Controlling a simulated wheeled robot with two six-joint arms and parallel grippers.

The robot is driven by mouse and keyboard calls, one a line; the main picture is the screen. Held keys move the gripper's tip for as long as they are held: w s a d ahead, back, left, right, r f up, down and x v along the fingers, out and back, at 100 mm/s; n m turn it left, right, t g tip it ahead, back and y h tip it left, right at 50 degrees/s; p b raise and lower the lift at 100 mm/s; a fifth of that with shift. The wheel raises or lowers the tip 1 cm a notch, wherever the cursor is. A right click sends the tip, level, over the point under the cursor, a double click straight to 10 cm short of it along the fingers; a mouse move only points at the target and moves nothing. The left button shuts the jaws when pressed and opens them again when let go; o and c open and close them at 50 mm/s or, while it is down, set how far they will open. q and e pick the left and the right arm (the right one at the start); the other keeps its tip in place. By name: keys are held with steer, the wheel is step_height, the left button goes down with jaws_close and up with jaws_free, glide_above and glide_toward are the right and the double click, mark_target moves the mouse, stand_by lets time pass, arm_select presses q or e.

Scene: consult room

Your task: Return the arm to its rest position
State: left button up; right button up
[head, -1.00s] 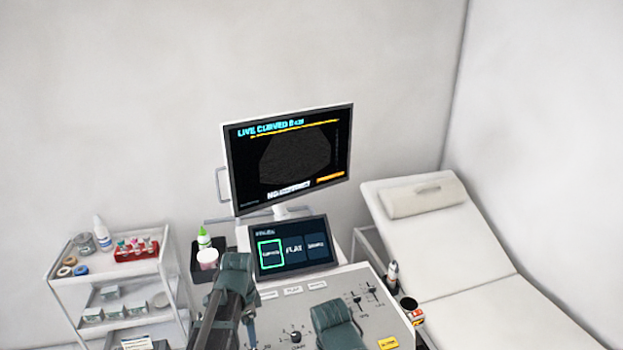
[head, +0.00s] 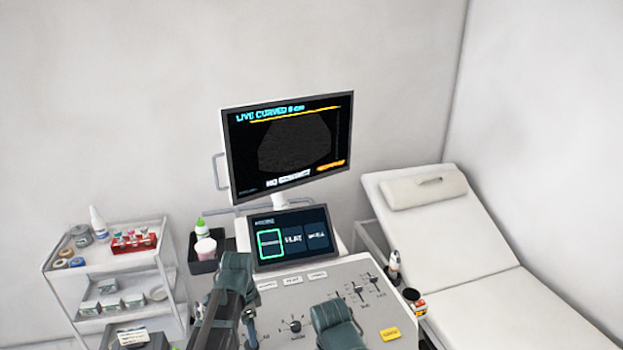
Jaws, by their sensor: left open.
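My left arm comes in at the bottom, over the left part of the ultrasound console (head: 375,328). My left gripper (head: 246,318) is open, with its teal parts pointing down in front of the console. Its fingertips are hard to make out, and I see nothing held. Another teal part of my own body covers the console's lower middle. A right gripper cannot be made out.
A monitor (head: 290,150) and touch screen (head: 292,238) rise behind the console. A white trolley (head: 112,268) with small supplies stands left. A cup (head: 205,250) and bottle (head: 201,228) stand near my left arm. An examination couch (head: 455,245) is at right.

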arm_select(q)
step_height(320, 180, down, 6)
steer(key=b, duration=0.5)
steer(key=shift+f, duration=0.2)
steer(key=shift+r+n, duration=0.15)
steer(key=shift+n, duration=0.95)
steer(key=n, duration=0.6)
steer(key=shift+s, duration=0.1)
